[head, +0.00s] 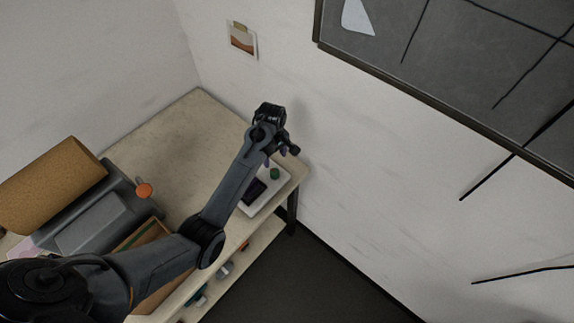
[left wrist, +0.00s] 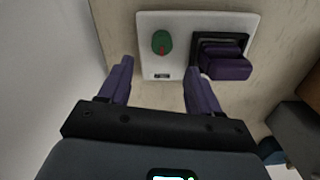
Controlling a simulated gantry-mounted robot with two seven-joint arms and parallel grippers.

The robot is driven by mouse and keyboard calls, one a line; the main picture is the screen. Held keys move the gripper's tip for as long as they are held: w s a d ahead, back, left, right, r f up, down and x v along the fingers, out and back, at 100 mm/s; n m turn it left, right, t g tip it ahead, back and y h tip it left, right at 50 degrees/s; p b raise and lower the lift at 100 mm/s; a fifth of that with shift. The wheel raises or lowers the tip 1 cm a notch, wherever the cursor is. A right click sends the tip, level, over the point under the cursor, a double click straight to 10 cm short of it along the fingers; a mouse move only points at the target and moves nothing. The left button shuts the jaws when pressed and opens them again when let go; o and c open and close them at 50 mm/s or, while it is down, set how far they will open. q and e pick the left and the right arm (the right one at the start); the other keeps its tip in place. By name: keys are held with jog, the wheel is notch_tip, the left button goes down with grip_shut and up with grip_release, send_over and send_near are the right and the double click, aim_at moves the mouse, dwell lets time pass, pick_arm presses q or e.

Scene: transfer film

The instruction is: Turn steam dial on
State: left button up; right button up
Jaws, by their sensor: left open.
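The steam dial (left wrist: 161,42) is a small round green knob with a red mark at its lower edge. It sits on a white panel (left wrist: 177,70), left of a purple block-like switch (left wrist: 226,63) in a dark frame. In the head view the green dial (head: 275,174) shows near the bench's right end. My left gripper (left wrist: 163,82) is open and empty, its purple fingers apart and pointing toward the panel. The dial lies beyond the fingertips, nearer the left finger in the wrist view, and no contact shows. In the head view the gripper (head: 277,157) is just above the dial. My right gripper is not visible.
The bench top (head: 165,130) is clear behind my arm. A grey machine (head: 95,225) with an orange knob (head: 144,190) and a brown roll (head: 50,185) stand at left. A wall is close behind the panel. Small items lie on the lower shelf.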

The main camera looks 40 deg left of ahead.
aim_at(275, 171)
pick_arm(q)
jog(key=f, duration=0.8)
jog(key=shift+s+f, duration=0.2)
jog(key=shift+f, duration=0.95)
jog(key=shift+c, duration=0.4)
jog(key=c, duration=0.9)
jog(key=shift+c, duration=0.2)
jog(key=shift+m+p, duration=0.3)
